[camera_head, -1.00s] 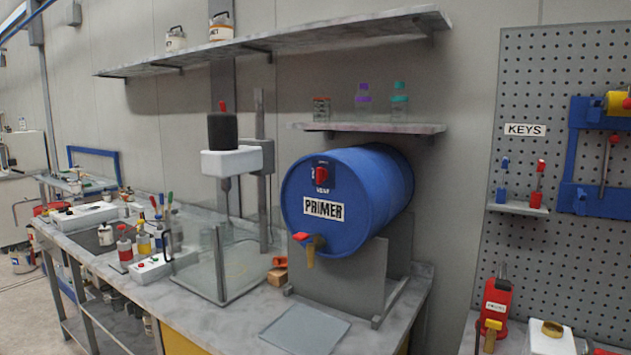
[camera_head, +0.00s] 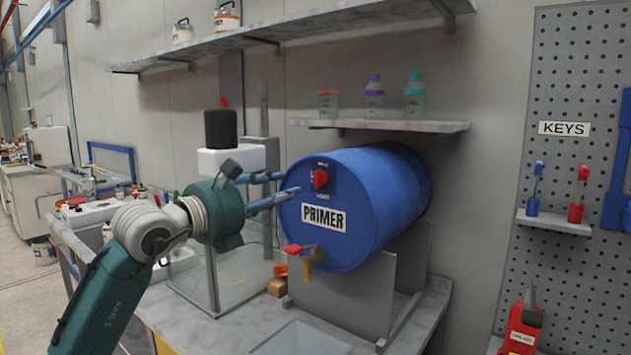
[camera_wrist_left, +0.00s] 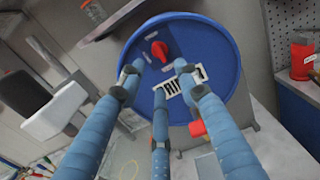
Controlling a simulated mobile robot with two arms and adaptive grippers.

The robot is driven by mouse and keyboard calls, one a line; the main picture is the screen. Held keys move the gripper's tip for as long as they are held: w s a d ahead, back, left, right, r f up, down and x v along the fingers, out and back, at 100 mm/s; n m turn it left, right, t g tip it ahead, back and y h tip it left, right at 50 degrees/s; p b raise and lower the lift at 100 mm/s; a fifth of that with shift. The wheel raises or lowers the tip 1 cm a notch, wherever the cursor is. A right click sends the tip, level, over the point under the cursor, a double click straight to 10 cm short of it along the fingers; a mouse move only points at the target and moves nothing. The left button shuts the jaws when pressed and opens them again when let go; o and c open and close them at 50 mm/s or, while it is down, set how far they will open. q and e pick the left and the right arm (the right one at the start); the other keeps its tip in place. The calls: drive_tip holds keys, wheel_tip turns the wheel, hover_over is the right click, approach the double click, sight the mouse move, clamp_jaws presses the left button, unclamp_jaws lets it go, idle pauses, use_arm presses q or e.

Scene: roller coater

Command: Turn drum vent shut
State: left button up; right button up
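The blue drum (camera_head: 378,200) labelled PRIMER lies on its side in a grey stand on the bench. Its vent is a red knob (camera_head: 320,179) on a dark plate high on the round face; it also shows in the left wrist view (camera_wrist_left: 159,49). A brass tap (camera_head: 314,258) with a red handle sits low on the face. My left gripper (camera_head: 286,184) is open in front of the drum face, left of the vent. In the left wrist view its blue fingers (camera_wrist_left: 155,85) are spread, with the red knob beyond them, apart from them. My right gripper is out of view.
A shelf (camera_head: 400,127) with several bottles hangs above the drum. A mixer with a black motor (camera_head: 226,129) stands behind my left arm. A KEYS pegboard (camera_head: 565,90) is on the right. A flat plate (camera_head: 297,338) lies before the drum.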

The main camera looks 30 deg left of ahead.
sight(319, 179)
use_arm(q)
drive_tip(key=w+p, duration=0.5)
drive_tip(key=w, duration=0.5)
drive_tip(key=shift+w+d+p, duration=0.25)
drive_tip(key=shift+p, duration=0.05)
drive_tip(key=shift+c, duration=0.5)
clamp_jaws()
